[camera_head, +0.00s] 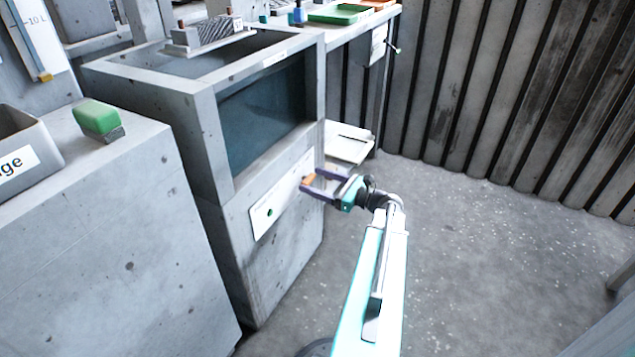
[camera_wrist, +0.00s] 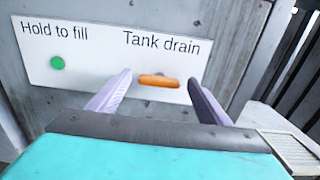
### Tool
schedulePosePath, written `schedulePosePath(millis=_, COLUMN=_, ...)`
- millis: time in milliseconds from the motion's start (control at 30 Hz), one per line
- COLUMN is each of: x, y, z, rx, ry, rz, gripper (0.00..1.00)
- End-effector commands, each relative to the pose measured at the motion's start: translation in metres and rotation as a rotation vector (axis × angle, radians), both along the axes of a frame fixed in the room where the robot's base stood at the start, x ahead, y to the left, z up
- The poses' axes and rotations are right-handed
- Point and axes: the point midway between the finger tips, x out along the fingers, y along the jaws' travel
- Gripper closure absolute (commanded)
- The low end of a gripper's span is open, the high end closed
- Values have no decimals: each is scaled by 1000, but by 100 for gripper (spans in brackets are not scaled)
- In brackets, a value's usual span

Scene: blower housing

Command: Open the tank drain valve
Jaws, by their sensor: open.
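The tank drain valve handle (camera_wrist: 158,81) is a small orange bar lying level under the "Tank drain" label on a white panel (camera_wrist: 85,75). In the head view the orange handle (camera_head: 308,181) shows at the right part of the panel (camera_head: 283,200), on the front of the grey tank (camera_head: 225,185). My gripper (camera_head: 310,180) is open in front of the panel. In the wrist view its two purple fingers (camera_wrist: 160,88) stand on either side of the handle, with gaps on both sides. I cannot tell how deep the fingertips reach.
A green button (camera_wrist: 57,63) labelled "Hold to fill" is left on the same panel. A block with a green-topped sponge (camera_head: 97,117) stands left of the tank. A white shelf (camera_head: 347,143) juts out beyond my gripper. The floor (camera_head: 470,250) at right is clear.

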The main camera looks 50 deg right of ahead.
Motion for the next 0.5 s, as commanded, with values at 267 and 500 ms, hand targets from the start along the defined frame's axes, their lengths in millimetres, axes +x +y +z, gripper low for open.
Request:
schedulePosePath(millis=267, x=0, y=0, z=0, rx=0, ry=0, rz=1, gripper=50)
schedulePosePath(millis=500, x=0, y=-2, z=0, rx=-1, ry=-1, rz=-1, gripper=69)
